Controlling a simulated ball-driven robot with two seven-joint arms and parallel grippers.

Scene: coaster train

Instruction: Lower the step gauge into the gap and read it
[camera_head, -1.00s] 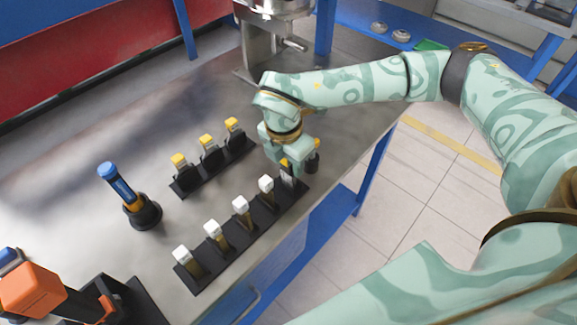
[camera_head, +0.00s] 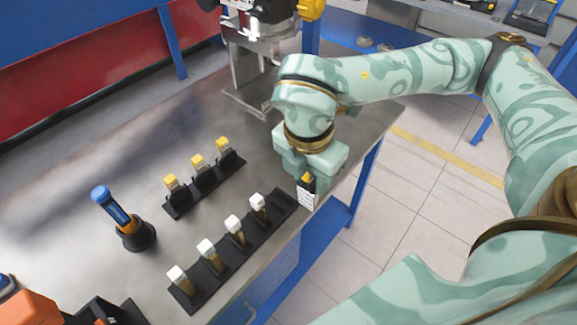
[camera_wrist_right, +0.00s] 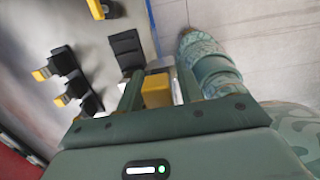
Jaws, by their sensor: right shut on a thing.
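My right gripper (camera_head: 306,178) is shut on a small piece with a yellow top and a pale marked plate (camera_head: 307,197), which looks like the step gauge. It is held upright just off the right end of the front black rack, near the table's edge. In the right wrist view the gauge's yellow top (camera_wrist_right: 157,90) sits between the fingers. The rack's empty end (camera_wrist_right: 126,48) shows beyond the fingers. A metal machine (camera_head: 258,50) with a yellow knob stands at the back; I cannot tell where the gap is. My left gripper is not in view.
The front rack (camera_head: 285,204) holds several white-capped pieces (camera_head: 235,224). A back rack (camera_head: 207,185) holds three yellow-capped pieces. A blue-capped tool (camera_head: 113,207) stands in a black base at left. An orange object (camera_head: 28,308) is at lower left. The steel tabletop between is bare.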

